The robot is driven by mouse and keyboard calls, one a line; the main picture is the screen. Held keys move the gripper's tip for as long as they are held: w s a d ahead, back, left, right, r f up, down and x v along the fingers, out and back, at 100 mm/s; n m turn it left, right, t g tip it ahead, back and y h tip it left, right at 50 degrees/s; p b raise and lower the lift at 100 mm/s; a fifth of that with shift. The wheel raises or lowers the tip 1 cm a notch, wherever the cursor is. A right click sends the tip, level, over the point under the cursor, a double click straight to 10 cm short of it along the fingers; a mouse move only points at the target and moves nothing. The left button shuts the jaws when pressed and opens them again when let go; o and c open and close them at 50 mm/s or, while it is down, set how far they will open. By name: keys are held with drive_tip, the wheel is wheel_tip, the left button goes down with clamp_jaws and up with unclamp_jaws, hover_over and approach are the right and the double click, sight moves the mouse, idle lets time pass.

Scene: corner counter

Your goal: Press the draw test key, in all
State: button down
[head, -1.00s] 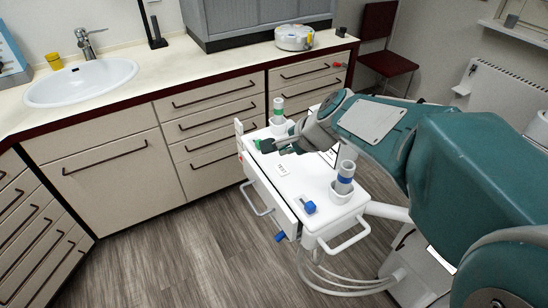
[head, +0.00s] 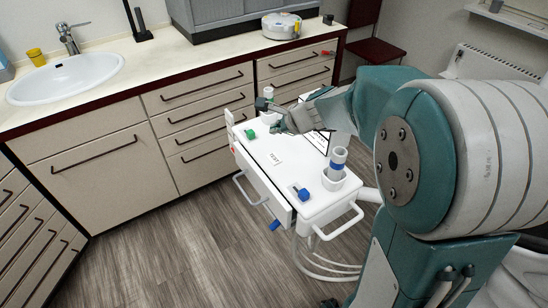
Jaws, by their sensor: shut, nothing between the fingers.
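A white cart (head: 262,185) stands before the cabinets, with a small label that seems to read TEST (head: 274,159) on its top. A green key or knob (head: 250,134) sits near the back left of the top. A blue key or knob (head: 301,194) sits near the front edge. I cannot tell from the picture which one is the draw test key. My gripper (head: 276,127) is shut and empty, above the back of the cart top, just right of the green knob and apart from it. Its fingertips are small and dark here.
A grey holder with a blue band (head: 338,160) stands at the cart's right, and a green-banded one (head: 267,105) at the back, partly behind my gripper. White rails (head: 340,222) stick out in front. A blue part (head: 274,225) hangs below. Open floor lies left.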

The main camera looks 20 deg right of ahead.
sight(271, 155)
drive_tip(key=shift+f, duration=3.85)
drive_tip(key=shift+f, duration=0.1)
drive_tip(key=shift+f, duration=0.2)
drive_tip(key=shift+s+f, duration=0.1)
drive_tip(key=shift+f, duration=0.35)
drive_tip(key=shift+r, duration=0.9)
drive_tip(key=shift+r, duration=2.5)
